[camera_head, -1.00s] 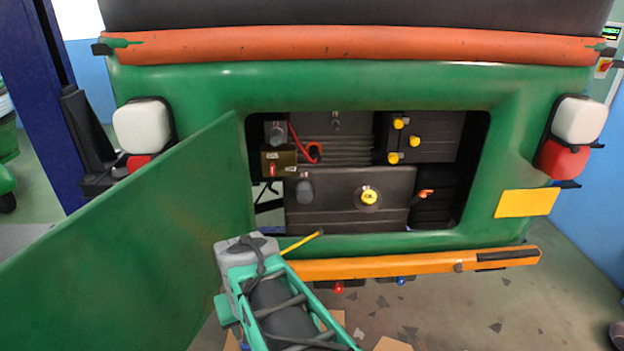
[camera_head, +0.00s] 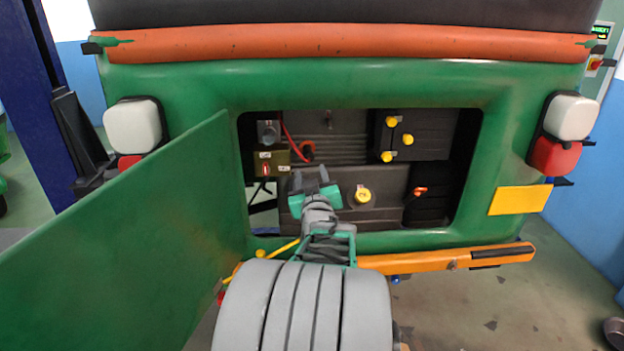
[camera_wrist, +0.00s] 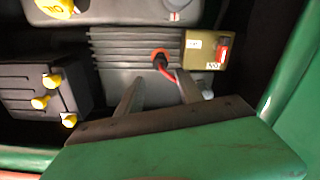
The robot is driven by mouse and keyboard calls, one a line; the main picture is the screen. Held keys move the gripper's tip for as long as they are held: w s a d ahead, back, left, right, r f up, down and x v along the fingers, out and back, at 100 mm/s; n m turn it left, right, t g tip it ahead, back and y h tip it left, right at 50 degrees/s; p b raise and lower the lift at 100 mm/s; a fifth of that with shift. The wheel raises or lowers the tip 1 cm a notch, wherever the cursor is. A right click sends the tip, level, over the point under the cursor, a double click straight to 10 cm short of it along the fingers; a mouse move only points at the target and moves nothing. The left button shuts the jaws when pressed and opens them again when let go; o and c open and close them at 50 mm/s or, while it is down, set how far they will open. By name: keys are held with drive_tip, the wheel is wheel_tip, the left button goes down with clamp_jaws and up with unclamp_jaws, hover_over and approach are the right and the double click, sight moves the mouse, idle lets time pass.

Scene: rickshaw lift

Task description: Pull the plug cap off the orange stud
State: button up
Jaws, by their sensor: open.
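I cannot tell the plug cap apart from the cable end. My gripper (camera_head: 311,176) is inside the bay opening, below the fitting in the head view. In the wrist view its two fingers (camera_wrist: 159,78) are apart, empty, and aimed toward the fitting.
An olive box (camera_head: 272,161) with a red switch is close left of the fitting; it also shows in the wrist view (camera_wrist: 198,58). A dark block with yellow caps (camera_head: 391,122) is right. A yellow filler cap (camera_head: 362,196) is low. The green door (camera_head: 130,220) stands open left.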

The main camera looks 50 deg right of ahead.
sight(309, 158)
drive_tip(key=x, duration=0.5)
drive_tip(key=b+x, duration=0.1)
drive_tip(key=x, duration=0.2)
drive_tip(key=shift+a+f, duration=0.1)
drive_tip(key=shift+f, duration=0.15)
drive_tip(key=shift+w+d+r, duration=0.15)
drive_tip(key=shift+w+d, duration=0.3)
clamp_jaws()
